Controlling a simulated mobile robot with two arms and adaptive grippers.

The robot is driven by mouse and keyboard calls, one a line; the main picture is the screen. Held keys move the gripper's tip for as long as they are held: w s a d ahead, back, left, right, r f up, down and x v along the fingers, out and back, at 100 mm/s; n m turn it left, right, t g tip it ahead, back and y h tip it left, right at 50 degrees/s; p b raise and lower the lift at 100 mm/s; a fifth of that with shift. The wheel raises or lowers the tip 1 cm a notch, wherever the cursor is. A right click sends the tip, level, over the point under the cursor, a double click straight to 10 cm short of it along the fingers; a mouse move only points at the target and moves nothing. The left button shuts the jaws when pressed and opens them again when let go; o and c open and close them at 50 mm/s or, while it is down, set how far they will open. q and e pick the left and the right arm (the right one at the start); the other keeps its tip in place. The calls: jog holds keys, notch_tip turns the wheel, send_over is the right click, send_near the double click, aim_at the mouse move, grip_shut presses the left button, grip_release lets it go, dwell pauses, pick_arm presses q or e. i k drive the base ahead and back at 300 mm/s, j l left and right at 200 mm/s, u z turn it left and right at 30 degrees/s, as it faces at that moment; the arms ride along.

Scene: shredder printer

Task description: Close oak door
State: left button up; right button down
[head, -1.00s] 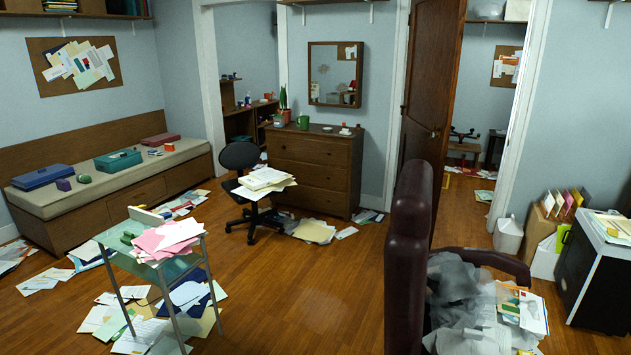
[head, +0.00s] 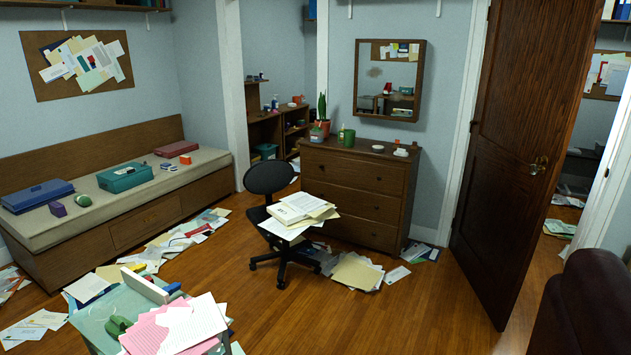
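The oak door (head: 517,150) is a dark brown panelled door at the right of the head view. It stands open, swung into the room, with its hinge edge at the left by the white frame. Its brass handle (head: 539,165) is on the right side of the door face. A gap to the right of the door shows the room beyond. Neither of my grippers is in view.
A dark red leather chair (head: 587,305) stands at the lower right, near the door. A glass table (head: 100,302) with papers is at the lower left. An office chair (head: 268,180) and dresser (head: 352,190) stand mid-room. Wood floor (head: 400,315) before the door is mostly clear.

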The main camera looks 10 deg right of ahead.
aim_at(538, 55)
jog(key=i+l+z, duration=0.1)
jog(key=i+z, duration=0.6)
jog(key=i, duration=0.2)
jog(key=i+j+z, duration=0.2)
jog(key=i+z, duration=0.2)
jog(key=i+l, duration=0.1)
jog(key=i, duration=0.35)
jog(key=i+l+u, duration=0.1)
jog(key=i, duration=0.4)
jog(key=i+l, duration=0.15)
jog(key=i, duration=0.3)
